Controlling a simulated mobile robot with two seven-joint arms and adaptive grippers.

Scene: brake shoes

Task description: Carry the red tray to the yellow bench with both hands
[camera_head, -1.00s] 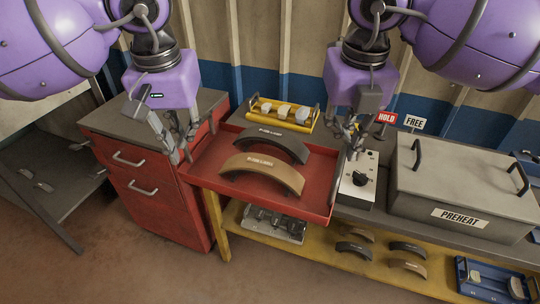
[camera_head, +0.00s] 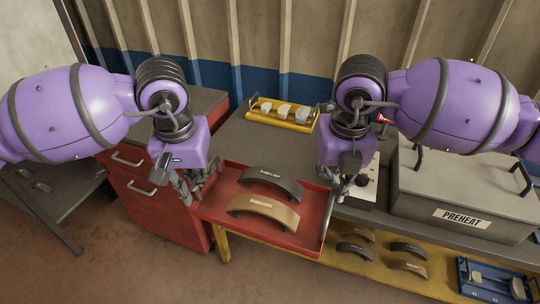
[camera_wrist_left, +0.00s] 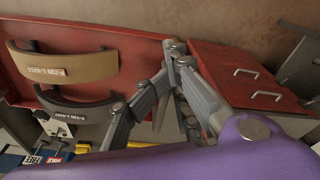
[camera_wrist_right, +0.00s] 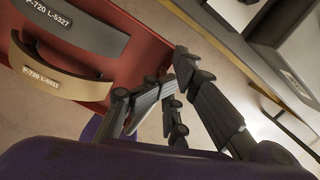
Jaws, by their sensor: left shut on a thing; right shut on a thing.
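The red tray (camera_head: 221,205) hangs between my grippers over the front of the yellow bench (camera_head: 226,247), beside the red cabinet. It carries a dark brake shoe (camera_head: 272,181) and a tan brake shoe (camera_head: 262,213), lying as arches. My left gripper (camera_head: 187,194) is shut on the tray's left edge; the left wrist view shows the fingers (camera_wrist_left: 172,62) at the red rim. My right gripper (camera_head: 340,190) is shut on the right edge; the right wrist view also shows its fingers (camera_wrist_right: 168,88) there. The exact finger contact is partly hidden.
A yellow tray (camera_head: 283,114) with pale blocks stands at the back of the bench. A grey PREHEAT box (camera_head: 455,190) and a switch box (camera_head: 362,190) stand to the right. The lower shelf holds more shoes (camera_head: 408,248) and a blue tray (camera_head: 490,280). Bare grey bench top (camera_head: 240,140) shows behind the red tray.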

